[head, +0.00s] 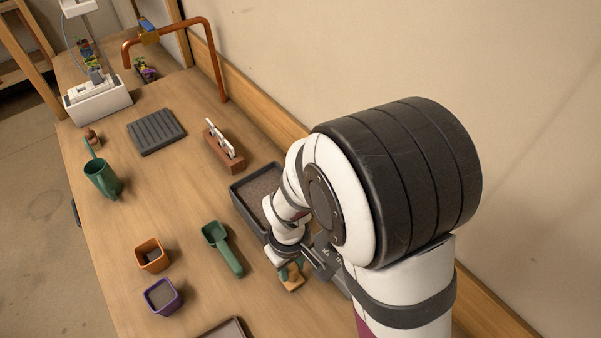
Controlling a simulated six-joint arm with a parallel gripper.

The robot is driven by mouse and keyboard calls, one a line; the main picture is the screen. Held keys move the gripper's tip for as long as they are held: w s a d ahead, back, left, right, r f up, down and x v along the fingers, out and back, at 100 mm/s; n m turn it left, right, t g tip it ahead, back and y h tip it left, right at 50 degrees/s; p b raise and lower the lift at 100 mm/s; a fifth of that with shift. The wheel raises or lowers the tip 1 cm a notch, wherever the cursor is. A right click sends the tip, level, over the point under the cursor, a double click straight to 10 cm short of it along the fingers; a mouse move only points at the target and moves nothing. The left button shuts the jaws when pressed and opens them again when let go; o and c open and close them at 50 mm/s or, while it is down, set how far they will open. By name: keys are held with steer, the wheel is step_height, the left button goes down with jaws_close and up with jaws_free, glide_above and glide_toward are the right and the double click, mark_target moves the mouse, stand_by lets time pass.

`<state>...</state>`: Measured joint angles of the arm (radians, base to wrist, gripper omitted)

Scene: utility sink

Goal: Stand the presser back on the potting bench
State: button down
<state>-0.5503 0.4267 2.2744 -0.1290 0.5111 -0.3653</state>
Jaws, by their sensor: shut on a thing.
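The presser, a small tan wooden block with a green part (291,279), is at the lower middle of the head view, just left of my gripper. My gripper (303,264) is shut on it; the arm partly covers the fingers and the grip. I cannot tell whether the presser touches the bench or is held just above it. The potting bench (180,205) is a long wooden top running from the lower right to the upper left.
A dark soil tray (239,201) lies beside my arm. A green watering can (101,178) and a brown label holder (222,153) are farther back. Bare wood lies between them.

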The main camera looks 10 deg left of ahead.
mark_target(299, 281)
steer(key=shift+f, duration=0.3)
steer(key=c, duration=0.6)
jaws_free()
steer(key=shift+f, duration=0.1)
steer(key=shift+o, duration=0.2)
step_height(299, 281, up, 12)
steer(key=shift+f, duration=0.1)
steer(key=s+d+r+m+y, duration=0.1)
steer(key=s+d+r+m, duration=0.4)
steer(key=s+d+m, duration=0.7)
steer(key=m, duration=0.2)
steer(key=shift+s+r+m+y, duration=0.15)
steer(key=shift+s+m+y, duration=0.15)
steer(key=shift+y, duration=0.1)
